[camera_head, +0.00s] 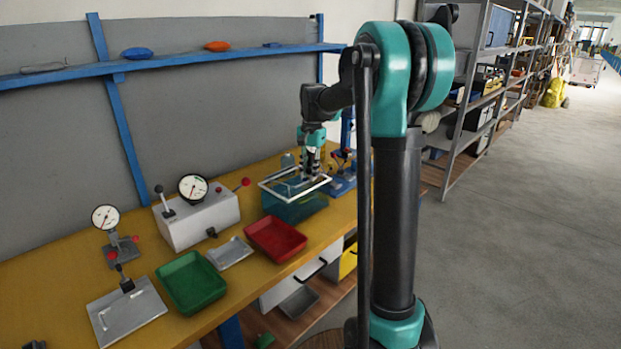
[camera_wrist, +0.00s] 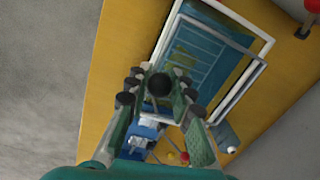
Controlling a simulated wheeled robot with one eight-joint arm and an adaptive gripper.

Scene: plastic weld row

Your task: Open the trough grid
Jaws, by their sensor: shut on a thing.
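The trough (camera_head: 296,210) is a teal, see-through box on the yellow bench, with a pale rectangular frame (camera_head: 268,187) around its top. In the wrist view the white frame (camera_wrist: 268,45) and a greyer inner frame, the trough grid (camera_wrist: 222,38), lie out of line with each other, with teal bars or slots below. The grid looks tilted, but how far is unclear. My gripper (camera_head: 311,175) is over the trough's right part. In the wrist view my gripper (camera_wrist: 159,88) is closed around a dark round knob at the grid's near edge. The fingers hide the contact.
A red tray (camera_head: 276,240), a green tray (camera_head: 190,283) and a grey gauge box (camera_head: 197,220) stand left of the trough. A blue device (camera_head: 343,180) stands close on its right. A blue shelf rail (camera_head: 180,62) runs above; the bench front edge is near.

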